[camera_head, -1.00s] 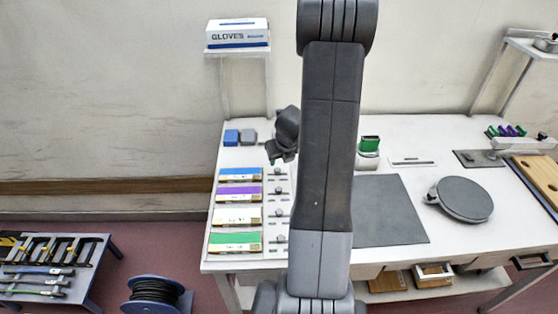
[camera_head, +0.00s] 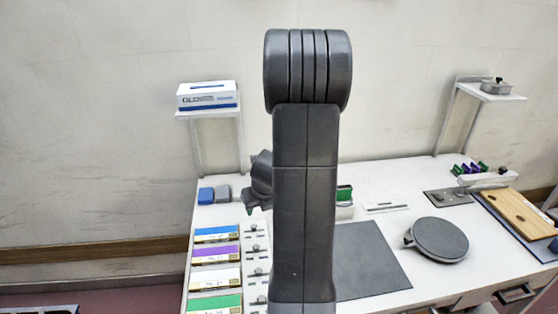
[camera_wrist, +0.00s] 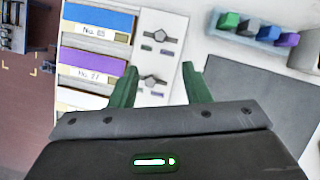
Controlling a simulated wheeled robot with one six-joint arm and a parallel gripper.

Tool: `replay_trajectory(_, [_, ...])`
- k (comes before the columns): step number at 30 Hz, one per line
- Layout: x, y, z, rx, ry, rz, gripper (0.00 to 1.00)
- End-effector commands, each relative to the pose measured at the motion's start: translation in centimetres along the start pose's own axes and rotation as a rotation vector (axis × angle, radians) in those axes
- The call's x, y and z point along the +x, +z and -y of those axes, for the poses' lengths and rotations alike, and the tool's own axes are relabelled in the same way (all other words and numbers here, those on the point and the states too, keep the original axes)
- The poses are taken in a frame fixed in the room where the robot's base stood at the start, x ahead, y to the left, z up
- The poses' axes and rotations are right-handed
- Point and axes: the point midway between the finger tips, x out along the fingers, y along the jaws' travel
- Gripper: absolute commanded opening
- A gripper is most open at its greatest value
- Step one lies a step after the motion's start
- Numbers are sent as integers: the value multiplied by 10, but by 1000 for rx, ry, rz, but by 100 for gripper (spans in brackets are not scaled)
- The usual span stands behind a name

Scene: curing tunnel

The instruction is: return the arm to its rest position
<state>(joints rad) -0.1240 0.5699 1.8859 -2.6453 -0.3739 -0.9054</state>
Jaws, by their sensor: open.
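My arm (camera_head: 304,200) stands upright in the middle of the head view, bent at the top joint, and hides part of the bench. My wrist (camera_head: 260,182) shows dark to the left of it, above the bench; the fingertips are not clear there. In the wrist view my gripper (camera_wrist: 160,88) is open, its two green fingers apart with nothing between them. Below it lie a panel with small knobs and the colour-labelled strips, one blue (camera_wrist: 97,22) and one purple (camera_wrist: 92,64).
The white bench (camera_head: 385,180) carries a dark mat (camera_head: 368,262), a round dark plate (camera_head: 440,239), a green block (camera_head: 344,193) and a wooden board (camera_head: 518,215). A glove box (camera_head: 207,96) sits on a raised shelf at left. A pot (camera_head: 495,87) stands on the right shelf.

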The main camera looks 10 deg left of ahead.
Motion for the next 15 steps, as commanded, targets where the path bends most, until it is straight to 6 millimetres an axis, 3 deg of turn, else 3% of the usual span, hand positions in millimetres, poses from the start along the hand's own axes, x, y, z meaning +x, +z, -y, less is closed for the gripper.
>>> replay_trajectory(5, [19,-1,-1,-1,2,-3,43])
replay_trajectory(15, [88,-2,-1,-2,1,-2,43])
